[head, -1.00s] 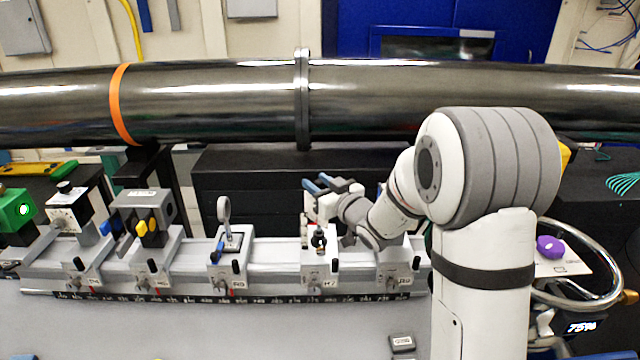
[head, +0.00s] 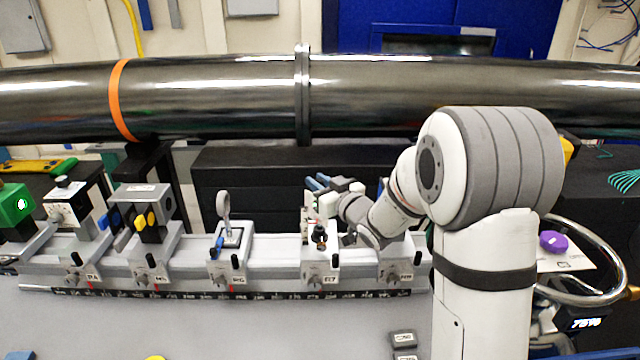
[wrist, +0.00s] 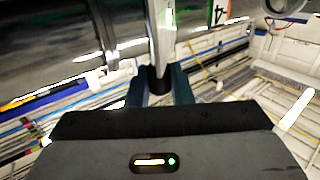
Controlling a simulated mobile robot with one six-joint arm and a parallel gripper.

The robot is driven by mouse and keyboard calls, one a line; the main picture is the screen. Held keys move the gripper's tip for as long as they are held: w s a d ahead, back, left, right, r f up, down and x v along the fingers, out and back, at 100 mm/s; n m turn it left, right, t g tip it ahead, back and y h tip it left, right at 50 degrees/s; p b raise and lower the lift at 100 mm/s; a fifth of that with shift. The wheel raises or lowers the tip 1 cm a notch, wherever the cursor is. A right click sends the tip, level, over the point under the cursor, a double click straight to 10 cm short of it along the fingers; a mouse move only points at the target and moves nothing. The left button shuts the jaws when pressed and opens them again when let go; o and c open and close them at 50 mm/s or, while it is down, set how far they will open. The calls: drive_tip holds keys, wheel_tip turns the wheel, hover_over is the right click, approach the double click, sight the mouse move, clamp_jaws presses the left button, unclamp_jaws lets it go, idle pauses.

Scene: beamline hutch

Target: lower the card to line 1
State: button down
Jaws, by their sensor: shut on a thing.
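A white upright piece (head: 308,208) with small coloured marks stands on the carrier second from the right; I cannot tell card from holder there. My gripper (head: 318,184), with blue fingers, is at its upper end, reaching in from the right. In the wrist view my gripper (wrist: 160,80) is shut on a dark round piece (wrist: 160,78) at the foot of the white upright (wrist: 162,32). The upright shows narrow, with red and green marks near the top. Any line numbers are too small to read, and my fingers hide part of the held piece.
A dark knob (head: 320,236) sits on the same carrier, just below my gripper. A ring-topped mount (head: 224,205) stands on the carrier to the left, with other mounts beyond. The large pipe (head: 220,95) runs behind and above. The grey bench front (head: 250,325) is mostly clear.

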wheel_tip(320, 180, down, 2)
drive_tip(key=shift+f+b, duration=0.1)
drive_tip(key=shift+b, duration=0.7)
drive_tip(key=c, duration=1.3)
unclamp_jaws()
drive_tip(key=shift+c, duration=0.2)
drive_tip(key=shift+s, duration=0.1)
drive_tip(key=b+v, duration=0.1)
drive_tip(key=v, duration=0.6)
drive_tip(key=shift+s+d+b, duration=0.25)
drive_tip(key=shift+s+b, duration=0.05)
drive_tip(key=shift+o, duration=0.2)
